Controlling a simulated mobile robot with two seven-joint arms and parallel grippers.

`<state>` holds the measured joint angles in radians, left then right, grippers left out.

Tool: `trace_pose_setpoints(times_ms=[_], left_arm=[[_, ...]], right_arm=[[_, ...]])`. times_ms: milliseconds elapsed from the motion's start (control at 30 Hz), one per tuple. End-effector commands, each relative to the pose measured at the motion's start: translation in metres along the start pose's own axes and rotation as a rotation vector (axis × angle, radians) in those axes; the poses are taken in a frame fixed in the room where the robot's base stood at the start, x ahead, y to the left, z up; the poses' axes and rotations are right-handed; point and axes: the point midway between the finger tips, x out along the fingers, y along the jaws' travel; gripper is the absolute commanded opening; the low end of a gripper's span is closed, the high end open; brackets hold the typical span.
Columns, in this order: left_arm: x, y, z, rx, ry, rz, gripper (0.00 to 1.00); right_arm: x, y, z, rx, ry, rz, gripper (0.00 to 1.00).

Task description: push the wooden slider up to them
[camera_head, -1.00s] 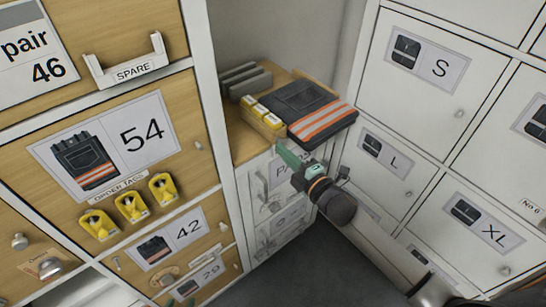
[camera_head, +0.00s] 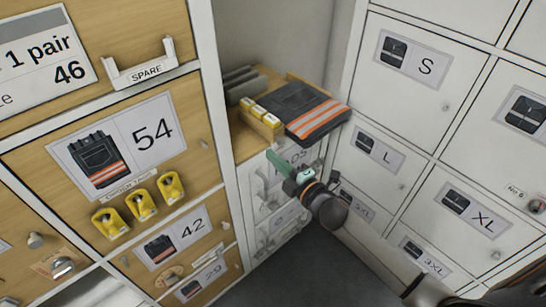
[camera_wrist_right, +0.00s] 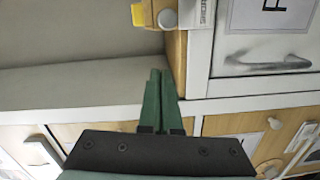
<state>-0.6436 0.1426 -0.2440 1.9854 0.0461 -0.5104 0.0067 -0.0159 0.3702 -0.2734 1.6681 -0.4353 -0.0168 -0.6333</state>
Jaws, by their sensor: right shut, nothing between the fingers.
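A row of yellow-and-white boxes (camera_head: 256,112) stands on the wooden top of a low cabinet in the corner. A light wooden piece (camera_head: 262,128) runs along their front side; it may be the slider, but I cannot tell for certain. My right gripper (camera_head: 271,153) is shut and empty, its green fingers just below and in front of the boxes, apart from them. In the wrist view the shut fingers (camera_wrist_right: 160,72) point up beside a wooden edge (camera_wrist_right: 175,60), with a bit of yellow (camera_wrist_right: 145,14) above. I cannot tell whether they touch the wood. My left gripper is out of view.
Folded dark trousers with orange bands (camera_head: 305,112) lie beside the boxes, and grey slabs (camera_head: 245,83) stand behind. White lockers (camera_head: 400,110) close in on the right. The floor in front is clear.

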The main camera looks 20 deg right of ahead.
Motion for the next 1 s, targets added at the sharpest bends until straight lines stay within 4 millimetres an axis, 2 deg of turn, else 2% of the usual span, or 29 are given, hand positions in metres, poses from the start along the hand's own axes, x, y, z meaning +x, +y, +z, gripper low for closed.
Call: trace_pose_setpoints(times_ms=[33,100,400,600,867,967,1000], left_arm=[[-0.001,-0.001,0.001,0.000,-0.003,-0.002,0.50],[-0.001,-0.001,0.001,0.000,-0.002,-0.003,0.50],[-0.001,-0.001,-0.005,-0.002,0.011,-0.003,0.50],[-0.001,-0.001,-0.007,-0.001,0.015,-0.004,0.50],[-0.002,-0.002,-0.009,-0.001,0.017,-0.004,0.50],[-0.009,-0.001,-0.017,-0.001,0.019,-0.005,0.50],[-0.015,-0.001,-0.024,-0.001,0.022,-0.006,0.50]], right_arm=[[-0.014,-0.003,0.001,-0.001,-0.001,-0.008,0.00],[-0.027,-0.003,0.001,0.000,-0.002,-0.008,0.00],[-0.076,-0.002,0.001,0.000,-0.002,-0.006,0.00],[-0.090,-0.001,0.001,-0.001,-0.001,-0.003,0.00],[-0.093,-0.001,0.001,0.003,-0.002,-0.005,0.00],[-0.099,-0.004,-0.002,0.093,-0.030,-0.036,0.00],[-0.105,-0.007,-0.004,0.173,-0.055,-0.064,0.00]])
